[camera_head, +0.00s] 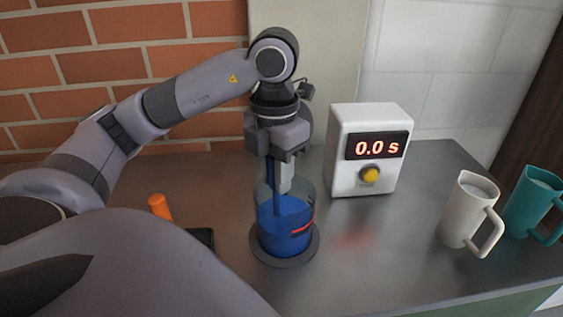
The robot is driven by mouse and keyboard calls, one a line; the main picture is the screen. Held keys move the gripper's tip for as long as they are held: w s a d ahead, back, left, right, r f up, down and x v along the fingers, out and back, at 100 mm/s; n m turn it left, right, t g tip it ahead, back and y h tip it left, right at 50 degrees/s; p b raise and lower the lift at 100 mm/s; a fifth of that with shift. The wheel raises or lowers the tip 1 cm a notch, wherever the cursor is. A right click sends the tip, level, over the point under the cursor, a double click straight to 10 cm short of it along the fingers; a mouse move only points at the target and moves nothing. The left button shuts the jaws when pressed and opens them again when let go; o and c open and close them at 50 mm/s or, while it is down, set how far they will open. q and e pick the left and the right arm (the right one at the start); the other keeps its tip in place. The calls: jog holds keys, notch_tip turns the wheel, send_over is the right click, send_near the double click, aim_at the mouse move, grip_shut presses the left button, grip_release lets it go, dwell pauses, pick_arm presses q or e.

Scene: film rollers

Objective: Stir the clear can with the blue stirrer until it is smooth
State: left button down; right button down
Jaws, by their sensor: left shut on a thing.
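The clear can (300,246) stands upright on a dark round base (285,260) and holds blue contents, with a red mark on its side. My left gripper (279,180) points down over the can, with its fingers at the can's mouth. It is shut on the blue stirrer (271,177), which runs down into the can. The stirrer's lower end is hidden in the blue contents. My right gripper is not in view.
A white timer box (342,165) with a yellow button reads 0.0 s, right of the can. A white jug (463,214) and a teal jug (533,203) stand at the right. An orange cylinder (159,207) is left, partly hidden by my arm. The counter (390,240) between can and jugs is clear.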

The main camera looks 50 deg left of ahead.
pick_arm(q)
notch_tip(320, 180, up, 8)
jog(key=w+p, duration=0.1)
jog(key=p, duration=0.6)
jog(key=shift+d+f, duration=0.2)
jog(key=shift+d, duration=0.2)
jog(key=shift+w, duration=0.1)
dwell(0.6)
